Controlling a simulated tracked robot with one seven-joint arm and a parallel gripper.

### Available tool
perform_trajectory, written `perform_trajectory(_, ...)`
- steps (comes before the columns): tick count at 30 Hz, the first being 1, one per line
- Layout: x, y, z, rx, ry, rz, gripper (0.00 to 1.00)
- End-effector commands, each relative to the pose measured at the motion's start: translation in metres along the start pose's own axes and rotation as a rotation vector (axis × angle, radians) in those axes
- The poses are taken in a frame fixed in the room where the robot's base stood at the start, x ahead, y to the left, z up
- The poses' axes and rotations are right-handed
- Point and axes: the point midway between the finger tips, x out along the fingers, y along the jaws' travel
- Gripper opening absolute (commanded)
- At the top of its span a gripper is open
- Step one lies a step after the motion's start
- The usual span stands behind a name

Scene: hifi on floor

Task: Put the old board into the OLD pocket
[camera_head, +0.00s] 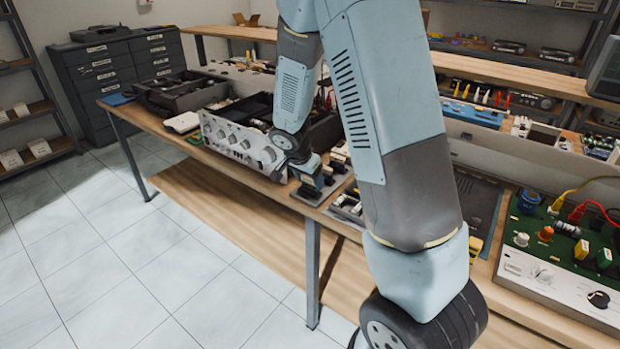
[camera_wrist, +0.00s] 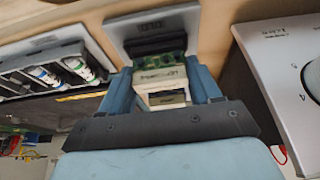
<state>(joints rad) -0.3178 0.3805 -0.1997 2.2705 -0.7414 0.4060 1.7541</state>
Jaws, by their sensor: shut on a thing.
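In the wrist view my gripper (camera_wrist: 165,92) is shut on the old board (camera_wrist: 160,76), a small green circuit board with pale parts and a label, held between the two blue fingers. Just beyond the board is the grey OLD pocket (camera_wrist: 187,22), with a dark slot and a label that appears inverted. The board's far edge is at or very near the slot; I cannot tell whether it is inside. In the head view my gripper (camera_head: 310,182) is low over the front edge of the bench, and the board is hidden there.
A grey tray with several battery-like cylinders (camera_wrist: 80,68) lies at left in the wrist view. A silver instrument with knobs (camera_head: 238,143) stands close to my gripper on the wooden bench (camera_head: 180,138). A green panel with cables (camera_head: 560,235) is at right.

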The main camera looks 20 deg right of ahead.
Motion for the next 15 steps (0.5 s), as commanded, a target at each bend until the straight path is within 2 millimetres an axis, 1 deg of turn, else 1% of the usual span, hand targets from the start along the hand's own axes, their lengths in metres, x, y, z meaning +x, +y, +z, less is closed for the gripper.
perform_trajectory(15,0.0046,0.0002,0.0018,0.0,0.0,0.001,0.31)
